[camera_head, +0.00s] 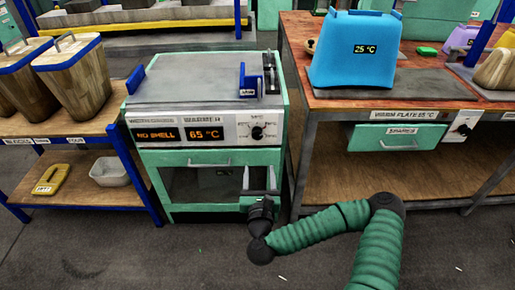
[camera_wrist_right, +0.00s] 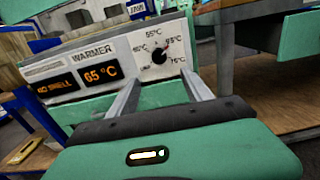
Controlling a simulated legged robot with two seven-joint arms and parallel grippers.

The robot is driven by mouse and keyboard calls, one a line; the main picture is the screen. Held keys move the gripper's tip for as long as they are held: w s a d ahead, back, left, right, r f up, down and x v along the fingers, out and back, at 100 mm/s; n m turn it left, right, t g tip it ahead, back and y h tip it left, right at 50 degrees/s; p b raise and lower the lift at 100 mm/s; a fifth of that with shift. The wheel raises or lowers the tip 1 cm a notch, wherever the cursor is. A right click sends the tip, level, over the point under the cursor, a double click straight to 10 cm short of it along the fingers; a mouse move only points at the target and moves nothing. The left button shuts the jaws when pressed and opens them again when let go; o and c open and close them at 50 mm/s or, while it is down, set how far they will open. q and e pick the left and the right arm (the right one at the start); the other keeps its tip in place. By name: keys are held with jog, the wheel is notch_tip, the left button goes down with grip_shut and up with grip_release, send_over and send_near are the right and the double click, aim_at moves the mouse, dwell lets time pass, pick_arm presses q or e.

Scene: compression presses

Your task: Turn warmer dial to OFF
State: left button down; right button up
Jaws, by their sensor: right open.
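The warmer (camera_head: 195,105) is a green and grey cabinet with a white front panel, also seen in the right wrist view (camera_wrist_right: 105,50). Its black dial (camera_head: 257,132) sits at the right of the panel. In the wrist view the dial (camera_wrist_right: 159,56) has temperature marks around it, and its pointer is turned up and right, towards the 65 °C mark. The orange display (camera_wrist_right: 100,75) reads 65 °C. My right gripper (camera_head: 259,168) is open and empty, below the dial in the head view. Its two fingers (camera_wrist_right: 160,80) point towards the panel, apart from the dial. My left gripper is out of view.
A second orange display (camera_head: 158,134) reads NO SHELL. A workbench with a blue box (camera_head: 356,50) stands at the right. A shelf with wooden, blue-rimmed bins (camera_head: 74,75) stands at the left. The floor in front is mostly clear.

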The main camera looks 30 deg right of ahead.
aim_at(257, 136)
jog(key=b+x, duration=0.4)
jog(key=x, duration=1.1)
jog(key=shift+w+a+f, duration=0.1)
jog(key=shift+w, duration=0.05)
jog(key=shift+w+d, duration=0.25)
jog(key=shift+w, duration=0.15)
grip_shut()
